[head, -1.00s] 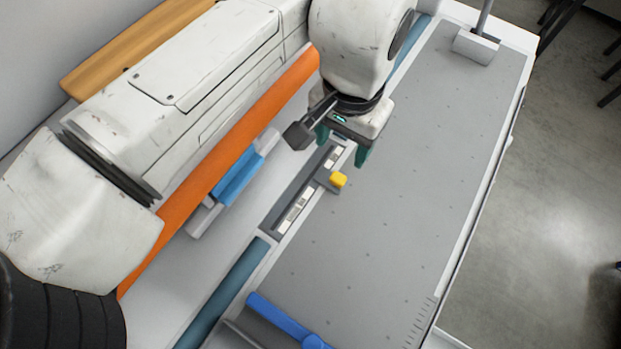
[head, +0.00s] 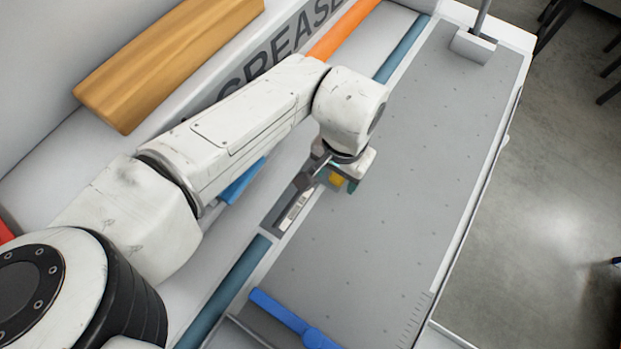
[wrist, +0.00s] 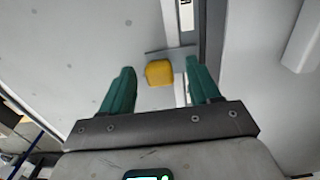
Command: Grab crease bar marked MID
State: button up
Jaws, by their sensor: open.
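I cannot read the marking MID on anything in view. My gripper (head: 338,178) is open, pointing down over a yellow block (head: 337,180) on a dark strip with white labels (head: 294,212) at the bed's left edge. In the wrist view the yellow block (wrist: 159,73) sits between my two teal fingers (wrist: 160,66), with gaps on both sides. Whether the fingertips reach down beside it cannot be told.
The grey bed (head: 420,170) right of my gripper is clear. A blue bar (head: 290,318) crosses its near end. A post on a white block (head: 478,45) stands at the far end. A wooden block (head: 170,62) and a blue piece (head: 243,182) lie left.

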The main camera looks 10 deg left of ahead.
grip_shut()
dwell(0.5)
jog(key=shift+r, duration=0.1)
